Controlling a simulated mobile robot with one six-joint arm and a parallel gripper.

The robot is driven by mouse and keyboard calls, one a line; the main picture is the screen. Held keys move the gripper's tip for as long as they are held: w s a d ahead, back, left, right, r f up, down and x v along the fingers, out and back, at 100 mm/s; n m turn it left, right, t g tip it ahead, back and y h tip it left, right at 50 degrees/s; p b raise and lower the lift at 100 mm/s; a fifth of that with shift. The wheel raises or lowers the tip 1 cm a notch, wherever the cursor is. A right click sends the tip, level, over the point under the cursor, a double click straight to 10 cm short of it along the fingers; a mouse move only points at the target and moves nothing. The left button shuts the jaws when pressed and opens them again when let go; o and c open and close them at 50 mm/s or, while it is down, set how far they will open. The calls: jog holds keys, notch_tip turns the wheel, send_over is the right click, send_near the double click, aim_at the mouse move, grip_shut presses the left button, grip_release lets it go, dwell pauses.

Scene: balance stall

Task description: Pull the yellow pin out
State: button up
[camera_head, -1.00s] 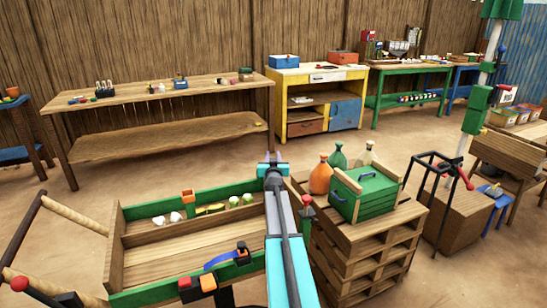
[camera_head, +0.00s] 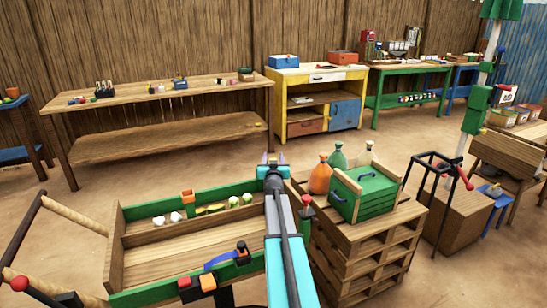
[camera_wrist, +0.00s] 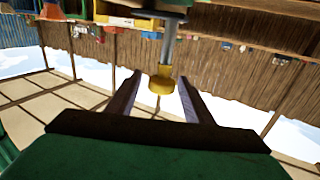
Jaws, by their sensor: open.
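The yellow pin (camera_wrist: 161,82) shows in the wrist view as a short yellow knob on the end of a grey metal shaft. The shaft runs up to a dark round plate (camera_wrist: 150,13) at the top of the picture. My gripper (camera_wrist: 159,76) is open, with one dark finger on each side of the knob. The knob appears between the fingertips, with a gap on both sides; I cannot tell how deep it sits. In the head view my gripper (camera_head: 272,160) is small at the end of the arm, and I cannot make out the pin there.
A green-sided wooden cart (camera_head: 180,262) stands at the left below my arm. A pallet stack (camera_head: 372,262) with a green crate (camera_head: 370,200) and several bottles stands close on the right. A long wooden workbench (camera_head: 160,94) and a yellow cabinet (camera_head: 315,76) stand behind, across open floor.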

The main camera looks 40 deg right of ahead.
jog(key=v, duration=1.1)
dwell(0.3)
jog(key=shift+a, duration=0.1)
jog(key=shift+r, duration=0.2)
